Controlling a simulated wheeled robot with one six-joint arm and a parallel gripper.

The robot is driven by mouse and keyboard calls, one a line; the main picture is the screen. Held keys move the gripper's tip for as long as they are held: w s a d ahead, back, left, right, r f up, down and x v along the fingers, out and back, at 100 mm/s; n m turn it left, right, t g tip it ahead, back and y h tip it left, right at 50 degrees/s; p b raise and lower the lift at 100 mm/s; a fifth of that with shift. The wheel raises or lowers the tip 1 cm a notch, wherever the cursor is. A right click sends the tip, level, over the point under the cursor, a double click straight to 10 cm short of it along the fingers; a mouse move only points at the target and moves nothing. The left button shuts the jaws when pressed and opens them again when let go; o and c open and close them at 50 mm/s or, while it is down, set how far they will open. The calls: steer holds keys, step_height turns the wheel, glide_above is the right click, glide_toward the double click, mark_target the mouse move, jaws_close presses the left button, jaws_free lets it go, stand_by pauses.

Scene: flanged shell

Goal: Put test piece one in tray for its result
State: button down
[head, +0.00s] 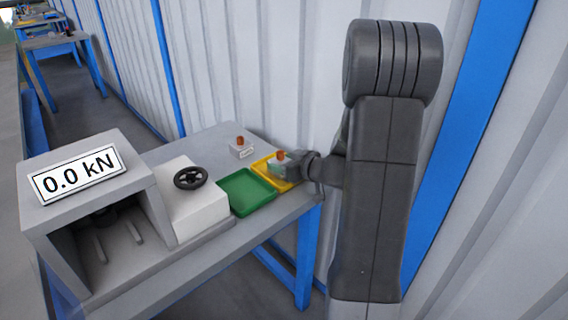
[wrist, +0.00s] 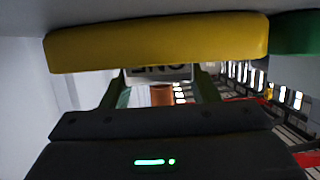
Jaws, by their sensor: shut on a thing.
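My gripper (head: 285,168) is shut on test piece one, at the yellow tray (head: 263,164). The piece's orange-brown top (head: 280,155) shows above the gripper in the head view. In the wrist view the dark fingers (wrist: 160,92) stand either side of the piece (wrist: 162,95), and its label, which seems to read ONE, is upside down. The yellow tray's edge (wrist: 160,42) crosses the top of that view. I cannot tell whether the piece touches the tray floor. The green tray (head: 247,192) is empty, left of the yellow one.
Another grey piece with an orange-brown top (head: 241,148) stands on the bench (head: 207,143) behind the trays. A testing machine with a 0.0 kN display (head: 79,175) and a white box with a black handwheel (head: 190,178) stand to the left. A corrugated wall is behind.

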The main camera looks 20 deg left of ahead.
steer(key=shift+b, duration=0.3)
steer(key=c, duration=0.5)
jaws_free()
steer(key=shift+r+p, duration=0.15)
steer(key=shift+p, duration=0.15)
steer(key=v, duration=1.2)
steer(key=shift+b, duration=0.35)
